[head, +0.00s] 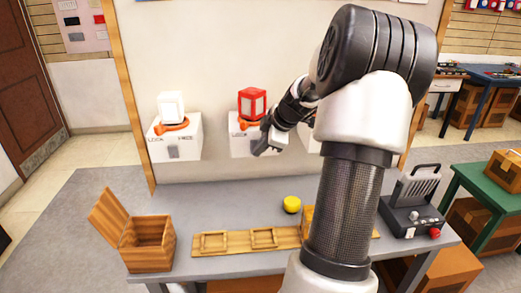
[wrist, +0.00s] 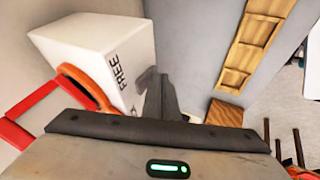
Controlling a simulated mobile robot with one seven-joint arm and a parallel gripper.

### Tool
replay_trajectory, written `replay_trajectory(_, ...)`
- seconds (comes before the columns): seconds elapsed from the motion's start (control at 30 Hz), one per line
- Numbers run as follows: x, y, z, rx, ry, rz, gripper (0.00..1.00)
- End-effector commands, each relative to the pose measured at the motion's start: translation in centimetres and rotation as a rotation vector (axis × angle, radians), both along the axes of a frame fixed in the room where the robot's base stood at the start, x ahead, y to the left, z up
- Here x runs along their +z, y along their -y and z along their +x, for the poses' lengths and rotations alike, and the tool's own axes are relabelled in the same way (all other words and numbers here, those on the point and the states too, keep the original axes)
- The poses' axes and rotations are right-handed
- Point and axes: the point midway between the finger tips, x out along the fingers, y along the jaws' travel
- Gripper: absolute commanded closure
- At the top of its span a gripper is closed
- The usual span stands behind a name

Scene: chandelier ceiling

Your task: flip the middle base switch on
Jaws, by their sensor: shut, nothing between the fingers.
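The middle base (head: 240,147) is a white box on the pale back panel, with an orange ring (head: 243,125) and a red lantern (head: 252,103) on top. My gripper (head: 261,149) is shut and empty, in front of the right part of this base's front face. Whether it touches the base I cannot tell. In the wrist view the white base (wrist: 95,50) bears the word FREE, with the orange ring (wrist: 88,85) and red lantern frame (wrist: 30,115) beside it. My dark fingers (wrist: 162,85) reach past its front edge. The middle switch is not clearly visible, probably covered by my gripper.
The left base (head: 175,140) carries a white lantern (head: 171,106) and a grey front switch (head: 173,153). My arm mostly hides a third base (head: 309,140). On the grey table (head: 215,205) are an open wooden box (head: 147,245), a yellow ball (head: 292,204), a wooden rack (head: 235,242) and a control box (head: 410,215).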

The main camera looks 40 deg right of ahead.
Motion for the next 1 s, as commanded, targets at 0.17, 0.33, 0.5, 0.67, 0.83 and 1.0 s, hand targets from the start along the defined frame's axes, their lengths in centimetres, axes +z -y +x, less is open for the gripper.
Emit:
replay_trajectory(0.17, 0.0, 0.0, 0.0, 0.000, 0.000, 0.000, 1.00)
replay_trajectory(0.33, -0.5, 0.1, 0.0, -0.001, 0.011, -0.007, 1.00)
replay_trajectory(0.5, -0.1, 0.2, 0.3, -0.001, 0.040, -0.024, 1.00)
replay_trajectory(0.67, -0.1, 0.2, 0.3, -0.001, 0.039, -0.023, 1.00)
replay_trajectory(0.83, 0.3, 0.2, 0.3, -0.001, 0.039, -0.023, 1.00)
replay_trajectory(1.0, 1.1, 0.2, 0.3, -0.001, 0.040, -0.024, 1.00)
